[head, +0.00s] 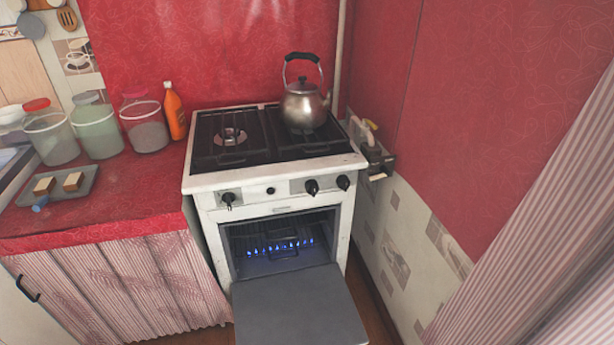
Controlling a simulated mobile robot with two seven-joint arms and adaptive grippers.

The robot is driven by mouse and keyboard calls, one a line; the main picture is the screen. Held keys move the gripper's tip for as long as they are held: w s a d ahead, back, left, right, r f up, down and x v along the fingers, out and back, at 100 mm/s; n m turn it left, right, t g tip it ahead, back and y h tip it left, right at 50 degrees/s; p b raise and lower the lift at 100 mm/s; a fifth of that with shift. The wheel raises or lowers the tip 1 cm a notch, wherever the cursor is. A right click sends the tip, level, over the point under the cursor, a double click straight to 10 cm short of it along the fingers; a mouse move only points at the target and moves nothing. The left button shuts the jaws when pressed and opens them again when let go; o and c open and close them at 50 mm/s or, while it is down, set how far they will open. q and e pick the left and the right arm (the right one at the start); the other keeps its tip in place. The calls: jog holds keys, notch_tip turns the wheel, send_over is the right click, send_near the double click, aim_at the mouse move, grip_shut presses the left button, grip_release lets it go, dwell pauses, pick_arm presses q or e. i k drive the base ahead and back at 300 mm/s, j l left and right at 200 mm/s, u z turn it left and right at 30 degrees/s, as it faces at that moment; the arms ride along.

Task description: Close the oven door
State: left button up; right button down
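A white stove (268,182) stands in the corner, right of the red counter. Its grey oven door (300,308) hangs open, folded down and outward from the front, and its near end is cut off by the bottom edge of the picture. The oven cavity (282,262) behind it is open to view, with a row of blue flames (280,246) and a dark rack inside. Nothing lies on the visible part of the door. Neither of my grippers shows in the head view.
A metal kettle (303,108) stands on the back right of the hob. The red counter (140,185) at left holds several jars, an orange bottle (174,112) and a tray (85,193). A red wall (480,110) and a striped curtain (540,240) bound the right side.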

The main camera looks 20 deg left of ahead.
aim_at(316, 306)
jog(key=i+l+u, duration=0.1)
jog(key=u, duration=0.3)
jog(key=l+u, duration=0.35)
jog(key=i+l+u, duration=0.1)
jog(key=u, duration=0.3)
jog(key=l, duration=0.1)
